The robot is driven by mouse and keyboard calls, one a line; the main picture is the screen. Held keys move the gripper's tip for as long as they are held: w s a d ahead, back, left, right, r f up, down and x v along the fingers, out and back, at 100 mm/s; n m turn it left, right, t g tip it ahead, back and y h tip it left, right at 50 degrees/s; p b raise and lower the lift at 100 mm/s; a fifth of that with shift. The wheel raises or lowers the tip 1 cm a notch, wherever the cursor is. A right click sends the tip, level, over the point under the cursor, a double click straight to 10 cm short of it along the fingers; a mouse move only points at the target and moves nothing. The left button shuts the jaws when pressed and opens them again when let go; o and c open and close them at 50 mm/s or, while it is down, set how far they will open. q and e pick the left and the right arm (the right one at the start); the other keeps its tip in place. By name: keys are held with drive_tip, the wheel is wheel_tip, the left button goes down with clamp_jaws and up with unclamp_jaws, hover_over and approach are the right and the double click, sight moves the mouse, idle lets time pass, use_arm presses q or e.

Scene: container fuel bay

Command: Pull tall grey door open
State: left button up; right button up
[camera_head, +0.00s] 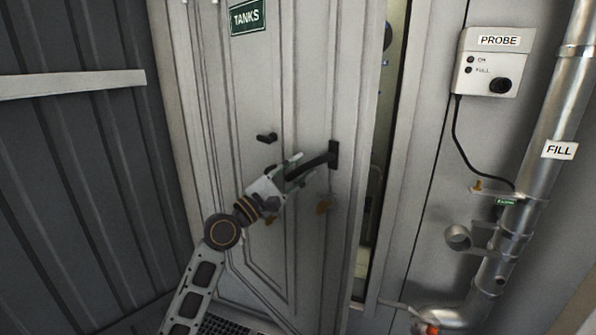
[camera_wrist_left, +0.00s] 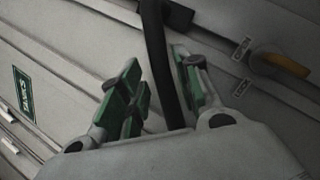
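The tall grey door (camera_head: 300,70) with a green TANKS sign (camera_head: 247,17) stands ajar, with a narrow gap along its right edge. Its black lever handle (camera_head: 322,160) sticks out near that edge. My left gripper (camera_head: 299,170) is at the handle. In the left wrist view, the handle (camera_wrist_left: 159,55) runs between the two green-padded fingers of the left gripper (camera_wrist_left: 158,85). The right finger is close to the handle, and a clear gap separates the left finger from it. Whether either finger touches cannot be told. My right gripper is out of view.
A black knob (camera_head: 266,137) and a tan latch piece (camera_head: 323,206) are on the door. A dark ribbed wall (camera_head: 70,180) with a pale rail stands at left. At right are a PROBE box (camera_head: 482,85) and a metal FILL pipe (camera_head: 540,125).

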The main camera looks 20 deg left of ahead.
use_arm(q)
drive_tip(key=shift+d+f, duration=0.1)
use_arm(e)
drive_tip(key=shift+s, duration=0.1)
use_arm(q)
drive_tip(key=shift+w, duration=0.1)
drive_tip(key=shift+v, duration=1.2)
drive_tip(key=v, duration=0.9)
drive_tip(key=shift+s, duration=0.3)
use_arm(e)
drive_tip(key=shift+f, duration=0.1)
use_arm(q)
drive_tip(key=shift+f, duration=0.1)
drive_tip(key=shift+a, duration=0.2)
